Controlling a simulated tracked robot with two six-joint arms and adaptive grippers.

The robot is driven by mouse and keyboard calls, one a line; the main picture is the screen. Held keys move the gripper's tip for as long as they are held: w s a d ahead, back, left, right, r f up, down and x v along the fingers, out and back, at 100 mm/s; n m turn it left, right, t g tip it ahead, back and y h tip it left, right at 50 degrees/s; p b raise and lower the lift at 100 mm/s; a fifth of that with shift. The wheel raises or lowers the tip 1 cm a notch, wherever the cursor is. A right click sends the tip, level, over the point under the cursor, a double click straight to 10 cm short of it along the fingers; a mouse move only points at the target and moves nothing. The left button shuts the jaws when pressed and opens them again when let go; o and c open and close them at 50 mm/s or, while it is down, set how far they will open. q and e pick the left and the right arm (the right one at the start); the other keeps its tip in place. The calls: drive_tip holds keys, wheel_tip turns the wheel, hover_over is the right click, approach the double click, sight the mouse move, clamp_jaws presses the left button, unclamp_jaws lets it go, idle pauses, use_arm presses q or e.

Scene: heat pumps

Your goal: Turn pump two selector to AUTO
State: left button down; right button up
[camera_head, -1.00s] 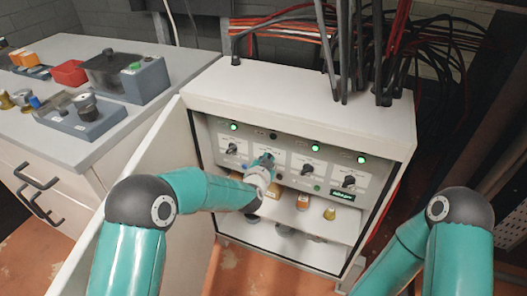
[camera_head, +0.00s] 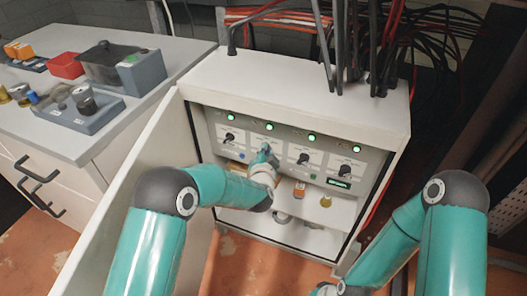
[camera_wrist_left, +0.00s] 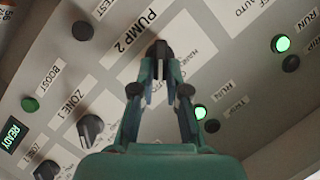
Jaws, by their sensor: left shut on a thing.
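The control panel (camera_head: 280,145) in the open white cabinet has a row of dark selector knobs. The pump two selector (camera_wrist_left: 160,47) is the dark knob beside the PUMP 2 label (camera_wrist_left: 135,33) in the left wrist view. My left gripper (camera_head: 264,153) is at the second knob from the left, and its fingers (camera_wrist_left: 160,72) are shut on that knob. The fingers hide part of the knob, so I cannot tell exactly where it points. The second lamp (camera_head: 269,126) is lit green, as it also shows in the wrist view (camera_wrist_left: 200,112). My right gripper is out of view.
The open cabinet door (camera_head: 150,180) stands to the left of my left arm. A shelf below the panel holds an orange item (camera_head: 299,189) and a yellow one (camera_head: 325,202). Black cables (camera_head: 340,45) enter the cabinet top. A grey bench (camera_head: 50,130) stands at left.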

use_arm(q)
drive_tip(key=shift+f, duration=0.1)
drive_tip(key=c, duration=1.2)
unclamp_jaws()
drive_tip(key=shift+c, duration=0.2)
drive_tip(key=shift+o, duration=0.3)
drive_tip(key=v, duration=1.2)
